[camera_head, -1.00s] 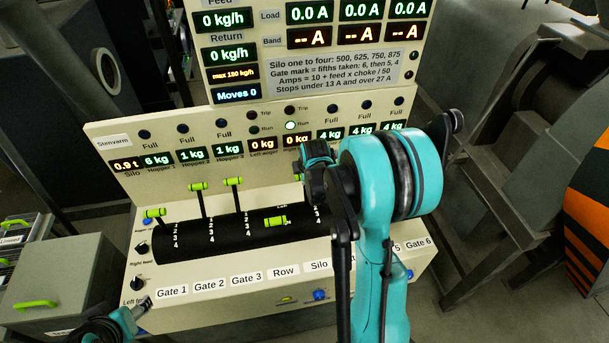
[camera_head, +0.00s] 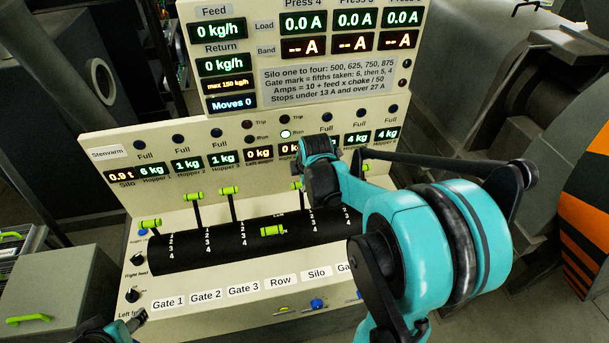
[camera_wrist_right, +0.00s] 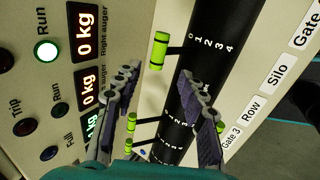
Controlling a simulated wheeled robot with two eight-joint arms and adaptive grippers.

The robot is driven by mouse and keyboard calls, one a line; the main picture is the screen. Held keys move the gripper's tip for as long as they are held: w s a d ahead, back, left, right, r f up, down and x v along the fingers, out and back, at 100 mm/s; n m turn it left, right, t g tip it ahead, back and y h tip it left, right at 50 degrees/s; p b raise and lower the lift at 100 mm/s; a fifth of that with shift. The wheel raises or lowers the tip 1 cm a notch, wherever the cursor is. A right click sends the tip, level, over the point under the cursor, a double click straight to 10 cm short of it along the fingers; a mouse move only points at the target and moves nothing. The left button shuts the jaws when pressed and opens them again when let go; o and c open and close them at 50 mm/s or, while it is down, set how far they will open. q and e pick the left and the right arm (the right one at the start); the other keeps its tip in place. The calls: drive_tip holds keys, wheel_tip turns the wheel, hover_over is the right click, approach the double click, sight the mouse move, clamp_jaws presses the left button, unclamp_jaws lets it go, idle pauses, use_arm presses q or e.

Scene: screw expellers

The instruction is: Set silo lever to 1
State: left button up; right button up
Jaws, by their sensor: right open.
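The silo lever's green handle (camera_head: 297,186) stands on the black drum (camera_head: 190,248) above the Silo label (camera_head: 316,272), leaning toward the back panel. In the right wrist view the handle (camera_wrist_right: 158,50) is beside the 0 end of its 0–4 scale. My right gripper (camera_wrist_right: 158,74) is open, with the handle just beyond and between its fingertips, seemingly untouched. In the head view my right wrist hides part of the area right of the handle. My left gripper (camera_head: 134,320) shows only partly at the lower left edge, its jaws unclear.
Green-handled levers for Gate 1 (camera_head: 150,224), Gate 2 (camera_head: 194,197) and Gate 3 (camera_head: 229,190) stand to the left. The Row handle (camera_head: 273,231) sits lower, close to the silo lever. The display panel (camera_head: 110,175) rises behind. My right arm covers the gates at right.

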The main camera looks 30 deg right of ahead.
drive_tip(key=shift+v, duration=1.55)
drive_tip(key=s+a+f+m+t+y+b, duration=0.1)
drive_tip(key=s+a+f+m+y+b, duration=0.1)
drive_tip(key=s+a+f+m+b, duration=1.2)
drive_tip(key=s+a+f+b, duration=0.2)
drive_tip(key=a+b, duration=0.1)
drive_tip(key=b, duration=0.1)
drive_tip(key=shift+a+t, duration=0.2)
drive_tip(key=shift+t, duration=0.2)
